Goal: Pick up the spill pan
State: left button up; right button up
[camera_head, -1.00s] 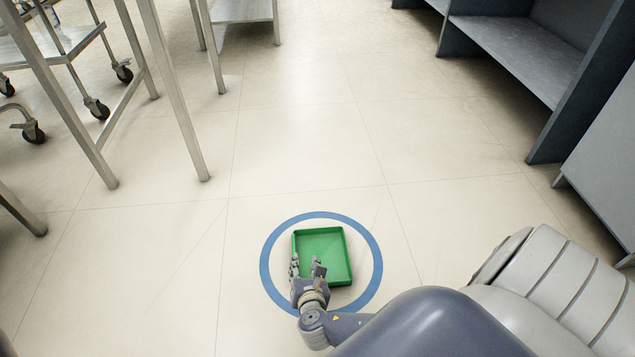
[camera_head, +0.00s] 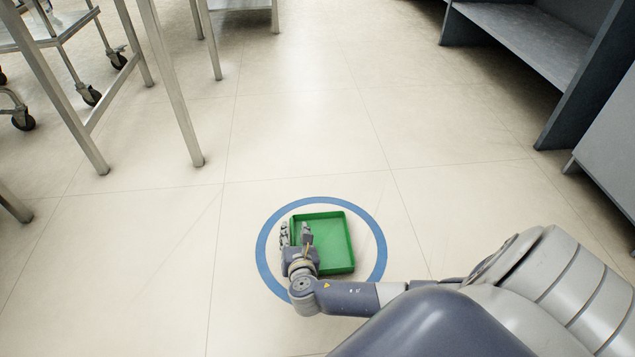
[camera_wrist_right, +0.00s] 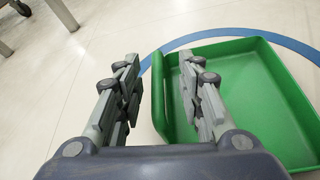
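The spill pan is a shallow green square tray (camera_head: 330,240) on the floor inside a blue ring, in the lower middle of the head view. It also shows in the right wrist view (camera_wrist_right: 265,95), at the right. My right gripper (camera_head: 295,235) is open at the pan's left wall. In the right wrist view the open fingers (camera_wrist_right: 160,90) straddle that wall, one finger outside the pan and the other over its inside. The pan looks empty, with its near left corner partly hidden by my gripper. My left gripper is not in view.
The blue ring (camera_head: 262,265) is marked on the pale tiled floor. Metal table legs (camera_head: 180,110) and a wheeled cart (camera_head: 75,60) stand at the upper left. A grey shelf unit (camera_head: 560,80) stands at the upper right. The floor between them is clear.

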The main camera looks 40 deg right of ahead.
aim_at(293, 230)
jog(key=b+x, duration=0.2)
jog(key=x, duration=0.1)
jog(key=shift+w+a+f+b, duration=0.1)
jog(key=shift+w+f+b, duration=0.15)
jog(key=shift+b, duration=0.1)
jog(key=shift+w+d, duration=0.2)
jog(key=shift+w, duration=0.05)
jog(key=shift+c, duration=0.4)
grip_shut()
